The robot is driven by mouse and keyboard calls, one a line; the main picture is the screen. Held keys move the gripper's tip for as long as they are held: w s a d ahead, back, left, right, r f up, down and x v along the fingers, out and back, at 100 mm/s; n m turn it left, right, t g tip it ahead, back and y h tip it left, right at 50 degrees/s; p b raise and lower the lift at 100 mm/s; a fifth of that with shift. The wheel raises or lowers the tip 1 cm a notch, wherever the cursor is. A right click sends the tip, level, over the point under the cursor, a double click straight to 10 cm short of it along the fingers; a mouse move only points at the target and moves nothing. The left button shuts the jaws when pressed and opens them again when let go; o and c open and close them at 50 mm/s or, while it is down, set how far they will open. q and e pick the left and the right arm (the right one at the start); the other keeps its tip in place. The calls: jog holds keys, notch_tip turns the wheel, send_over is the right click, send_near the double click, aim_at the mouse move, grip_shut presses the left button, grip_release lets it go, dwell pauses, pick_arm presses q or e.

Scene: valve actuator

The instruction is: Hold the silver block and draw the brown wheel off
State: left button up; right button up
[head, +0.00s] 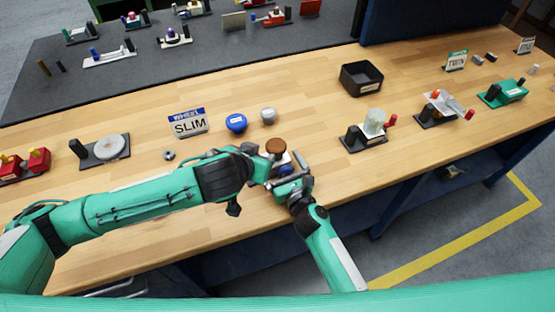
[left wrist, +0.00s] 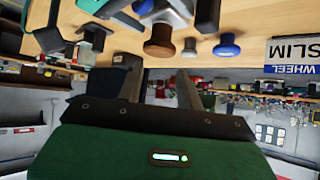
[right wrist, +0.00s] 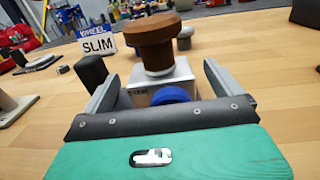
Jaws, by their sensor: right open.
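The brown wheel (right wrist: 153,36) sits on a stem above the silver block (right wrist: 165,73) in the right wrist view. A blue round part (right wrist: 171,95) is on the block's near side. My right gripper (right wrist: 160,74) is open, with one finger on each side of the block; I cannot tell if they touch it. In the head view the wheel (head: 276,146) is beside my left wrist, which hides part of the device. My left gripper (left wrist: 158,72) is open and empty; the wheel (left wrist: 160,41) shows beyond its fingertips in the left wrist view.
A blue knob (head: 236,122), a grey knob (head: 268,115) and a SLIM sign (head: 188,123) stand behind the device. A black tray (head: 361,78) and other devices are to the right. The wooden table (head: 300,90) is clear between them.

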jog(key=shift+x, duration=0.9)
